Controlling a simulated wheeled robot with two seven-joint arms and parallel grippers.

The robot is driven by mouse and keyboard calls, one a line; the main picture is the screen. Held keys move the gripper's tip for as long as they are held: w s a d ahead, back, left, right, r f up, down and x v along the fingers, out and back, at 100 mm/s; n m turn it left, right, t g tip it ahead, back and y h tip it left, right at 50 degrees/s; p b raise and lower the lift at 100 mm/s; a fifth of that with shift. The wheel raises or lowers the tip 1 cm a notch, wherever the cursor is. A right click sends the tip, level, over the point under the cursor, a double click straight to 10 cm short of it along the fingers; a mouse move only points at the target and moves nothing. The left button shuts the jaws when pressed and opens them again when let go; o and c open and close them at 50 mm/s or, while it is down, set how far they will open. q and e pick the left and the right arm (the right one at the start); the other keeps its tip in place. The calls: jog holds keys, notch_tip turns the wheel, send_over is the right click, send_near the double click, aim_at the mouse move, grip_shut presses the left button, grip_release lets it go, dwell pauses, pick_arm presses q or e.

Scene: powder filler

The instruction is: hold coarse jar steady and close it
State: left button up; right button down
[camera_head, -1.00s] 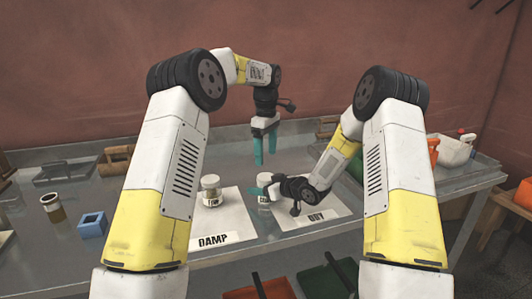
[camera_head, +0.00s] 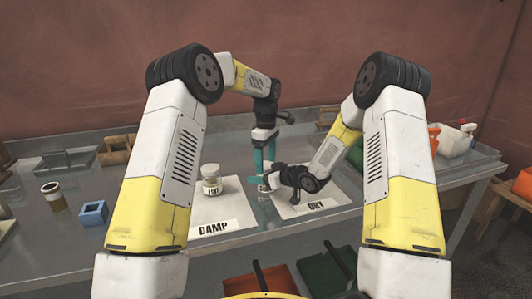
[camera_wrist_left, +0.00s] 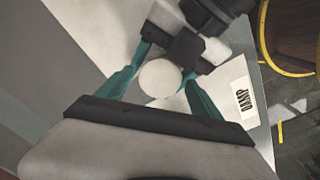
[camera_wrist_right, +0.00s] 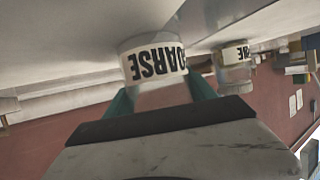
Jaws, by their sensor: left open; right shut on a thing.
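My left gripper (camera_head: 263,168) points down over the jar, open. In the left wrist view a round white disc (camera_wrist_left: 160,77) at the jar's top lies between its spread fingers. Whether the fingers touch it I cannot tell.
A second labelled jar (camera_head: 211,180) stands on the DAMP sheet (camera_head: 213,212) to the left. A white container (camera_head: 452,140) is at the far right. The two arms are close together at the jar.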

pick_arm(q)
jog(key=shift+f, duration=0.25)
jog(key=c, duration=1.5)
jog(key=shift+o, duration=0.2)
jog(key=m, duration=0.5)
jog(key=shift+m, duration=0.4)
jog(key=m, duration=0.4)
jog(key=o, duration=1.5)
jog(key=shift+o, duration=0.2)
jog(key=shift+r, duration=0.15)
